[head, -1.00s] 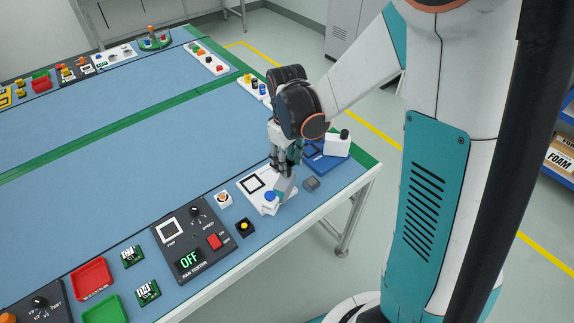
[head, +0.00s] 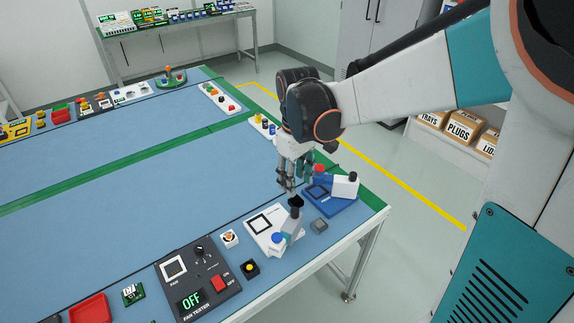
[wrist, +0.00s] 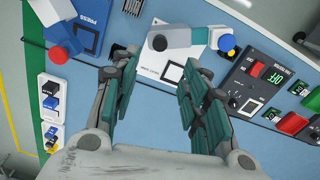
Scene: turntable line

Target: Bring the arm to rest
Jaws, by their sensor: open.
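My gripper (head: 294,187) is open and empty, pointing down above the near right part of the blue work table (head: 130,165). In the wrist view its two teal-padded fingers (wrist: 155,98) are spread apart with nothing between them. Beyond the fingertips is a white press unit (wrist: 148,72) with a grey lever arm, a dark knob and a blue button. The same white unit (head: 262,226) shows just below the gripper in the head view. My arm reaches in from the right, bent at the dark wrist joint.
A blue press unit (head: 318,204) stands right of the gripper, close to it. A fan tester (head: 215,278) reading OFF lies nearer. A small grey block (head: 319,226) is by the table edge. A white strip with coloured knobs (head: 262,124) lies behind. The table's middle is clear.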

